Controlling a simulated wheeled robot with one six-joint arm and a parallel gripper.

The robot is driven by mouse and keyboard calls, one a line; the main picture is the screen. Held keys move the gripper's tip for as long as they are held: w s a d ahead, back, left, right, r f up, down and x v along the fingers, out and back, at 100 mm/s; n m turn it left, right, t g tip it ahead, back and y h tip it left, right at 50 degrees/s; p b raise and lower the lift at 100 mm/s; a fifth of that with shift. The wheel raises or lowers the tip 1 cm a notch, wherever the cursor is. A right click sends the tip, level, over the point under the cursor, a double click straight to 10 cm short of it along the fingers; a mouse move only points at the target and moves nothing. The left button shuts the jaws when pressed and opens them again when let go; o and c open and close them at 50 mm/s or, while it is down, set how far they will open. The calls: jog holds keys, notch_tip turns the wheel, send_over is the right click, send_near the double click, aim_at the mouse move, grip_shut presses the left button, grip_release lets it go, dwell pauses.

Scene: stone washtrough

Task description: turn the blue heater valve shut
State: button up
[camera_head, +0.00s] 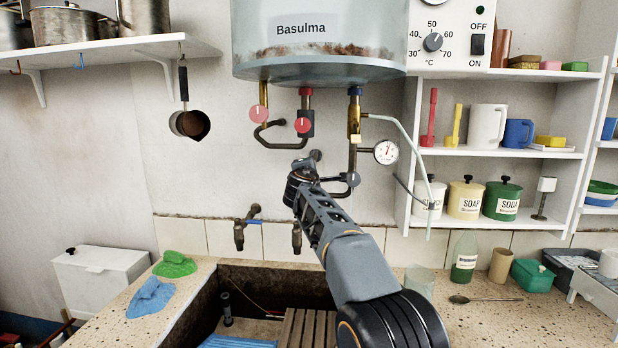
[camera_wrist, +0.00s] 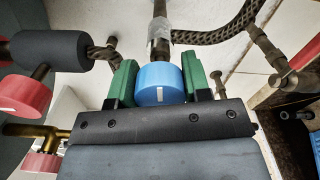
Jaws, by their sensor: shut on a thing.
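The blue heater valve (camera_wrist: 161,76) is a round knob with a small white mark on its rim, seen in the middle of the wrist view. My gripper (camera_wrist: 159,84) has its two green finger pads on either side of the knob and is shut on it. A pipe wrapped in grey tape runs from behind the knob. In the head view my arm's end is in front of the wall below the heater (camera_head: 318,40); it hides the fingers and the blue knob. I cannot tell how far the valve is turned.
Two red knobs (camera_head: 258,114) (camera_head: 303,125) hang on pipes under the heater. A pressure gauge (camera_head: 386,151) and thin hose are to the right. A braided hose (camera_wrist: 215,32) passes close to the knob. A blue-handled tap (camera_head: 248,215) stands left of my arm, above the stone trough (camera_head: 190,305).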

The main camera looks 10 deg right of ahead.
jog(key=shift+r+m+b, duration=0.3)
jog(key=shift+m, duration=0.4)
jog(key=o, duration=0.9)
jog(key=shift+f, duration=0.2)
jog(key=shift+o, duration=0.2)
jog(key=b+v, duration=0.5)
jog(key=v, duration=0.8)
jog(key=shift+s, duration=0.3)
jog(key=shift+a+r, duration=0.1)
jog(key=shift+a, duration=0.05)
